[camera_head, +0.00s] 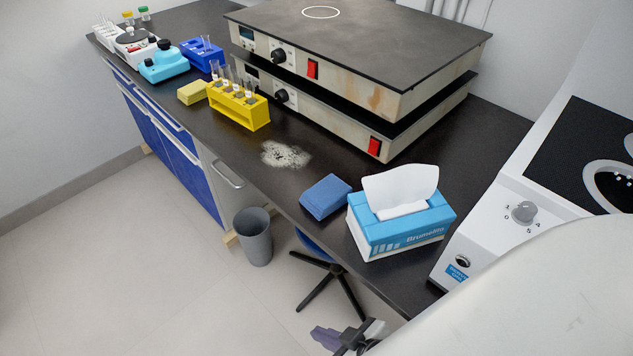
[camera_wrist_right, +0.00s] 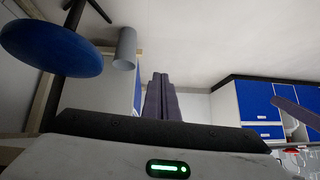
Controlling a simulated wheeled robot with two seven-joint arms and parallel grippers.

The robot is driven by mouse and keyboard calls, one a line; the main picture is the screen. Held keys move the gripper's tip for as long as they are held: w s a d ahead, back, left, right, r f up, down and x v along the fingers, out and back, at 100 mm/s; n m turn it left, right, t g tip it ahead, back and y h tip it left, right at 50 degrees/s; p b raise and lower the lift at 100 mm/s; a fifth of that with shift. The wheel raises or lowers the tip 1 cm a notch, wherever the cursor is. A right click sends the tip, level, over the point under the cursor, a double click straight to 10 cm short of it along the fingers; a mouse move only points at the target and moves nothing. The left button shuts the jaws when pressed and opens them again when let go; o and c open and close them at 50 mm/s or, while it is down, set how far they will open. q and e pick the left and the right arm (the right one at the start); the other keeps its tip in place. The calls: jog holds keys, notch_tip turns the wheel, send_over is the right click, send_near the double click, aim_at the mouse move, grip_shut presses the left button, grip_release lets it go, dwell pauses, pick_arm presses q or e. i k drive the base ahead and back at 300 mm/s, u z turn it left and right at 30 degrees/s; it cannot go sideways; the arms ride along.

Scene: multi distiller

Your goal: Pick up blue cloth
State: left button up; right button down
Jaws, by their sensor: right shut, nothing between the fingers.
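The blue cloth (camera_head: 326,196) is a small folded block lying on the dark bench near its front edge, just left of the tissue box. My right gripper (camera_head: 325,338) is low at the bottom of the head view, in front of the bench and well apart from the cloth. In the right wrist view its two dark purple fingers (camera_wrist_right: 161,98) are together with nothing between them. The cloth is not seen in that view. A similar purple bar at the right edge of the wrist view may be part of my left gripper (camera_wrist_right: 296,113); its jaws cannot be made out.
A blue tissue box (camera_head: 403,234) stands right of the cloth, beside a white device with a knob (camera_head: 523,211). White powder (camera_head: 286,155), a yellow tube rack (camera_head: 238,106) and stacked hotplates (camera_head: 350,55) lie farther back. A stool (camera_head: 331,280) and grey bin (camera_head: 254,237) stand below.

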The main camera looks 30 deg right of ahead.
aim_at(330, 195)
jog(key=k, duration=0.4)
jog(key=u, duration=1.1)
jog(key=i, duration=0.3)
jog(key=z, duration=2.2)
